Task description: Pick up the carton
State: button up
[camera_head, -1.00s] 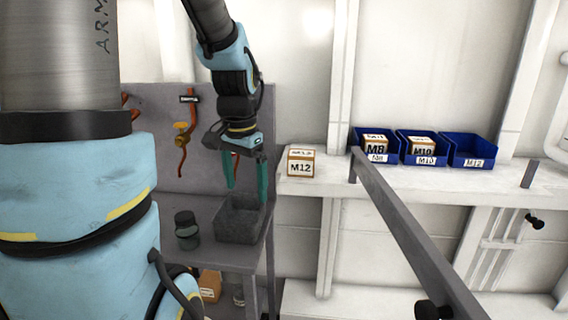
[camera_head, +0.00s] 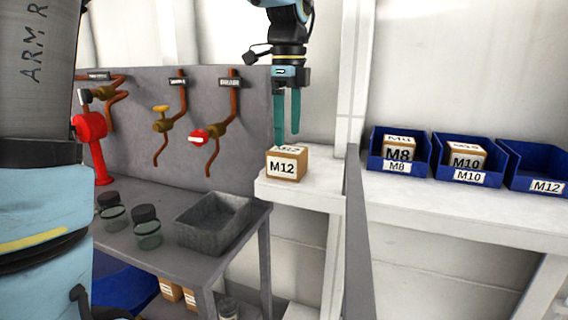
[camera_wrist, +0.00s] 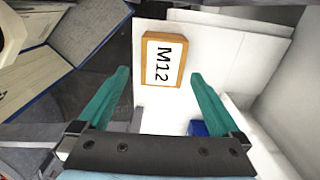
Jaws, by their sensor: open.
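The carton is a small brown box labelled M12 (camera_head: 286,164) on the left end of the white shelf (camera_head: 322,196). It also shows in the wrist view (camera_wrist: 164,60), beyond and between my fingertips. My gripper (camera_head: 288,140) has teal fingers. It hangs above the carton in the head view, with its fingers apart and nothing between them. In the wrist view the two fingers (camera_wrist: 158,75) stand open, with the carton's labelled face towards the camera. Whether the fingertips are directly over the carton or behind it is hard to tell.
Blue bins (camera_head: 398,152) stand along the shelf to the right; two hold cartons marked M8 and M10, and the M12 bin (camera_head: 540,168) looks empty. A grey rail (camera_head: 357,240) rises in front. A grey bench at left carries a metal tray (camera_head: 214,222) and jars (camera_head: 147,228).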

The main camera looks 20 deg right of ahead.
aim_at(287, 149)
jog(key=shift+w+f+p, duration=0.2)
jog(key=shift+f+p, duration=0.35)
jog(key=shift+f, duration=3.35)
jog(key=c, duration=1.5)
